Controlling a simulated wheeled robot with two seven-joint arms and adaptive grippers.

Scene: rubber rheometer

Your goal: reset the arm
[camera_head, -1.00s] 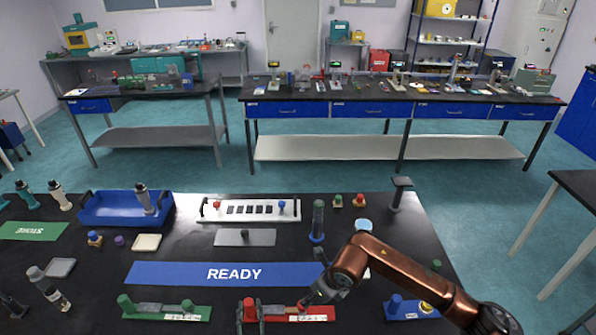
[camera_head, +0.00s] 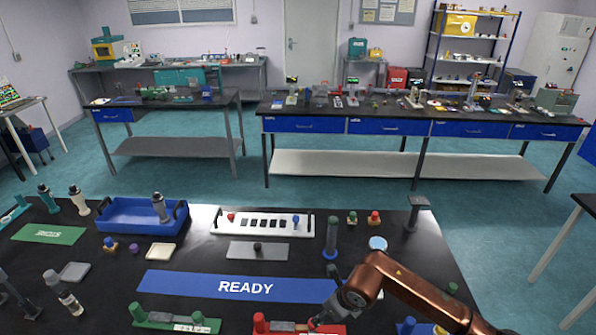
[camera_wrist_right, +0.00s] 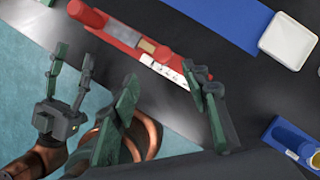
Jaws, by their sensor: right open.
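My right arm, copper coloured, comes in from the lower right in the head view. Its gripper (camera_head: 326,312) is low over the front of the black table, by the right end of a red holder (camera_head: 318,329). In the right wrist view my right gripper (camera_wrist_right: 166,82) has its two green-grey fingers wide apart with nothing held between them. The red holder (camera_wrist_right: 130,40) lies beyond the fingers; I cannot tell whether they touch it. My left gripper (camera_wrist_right: 68,75) shows at the left of the wrist view, its fingers apart and empty. It is outside the head view.
A blue READY mat (camera_head: 200,284) lies behind the red holder. A green holder (camera_head: 175,320) is to its left. A dark green upright cylinder (camera_head: 331,235), a grey plate (camera_head: 240,250) and a blue tray (camera_head: 125,222) stand farther back. The white dish (camera_wrist_right: 288,42) is near the mat.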

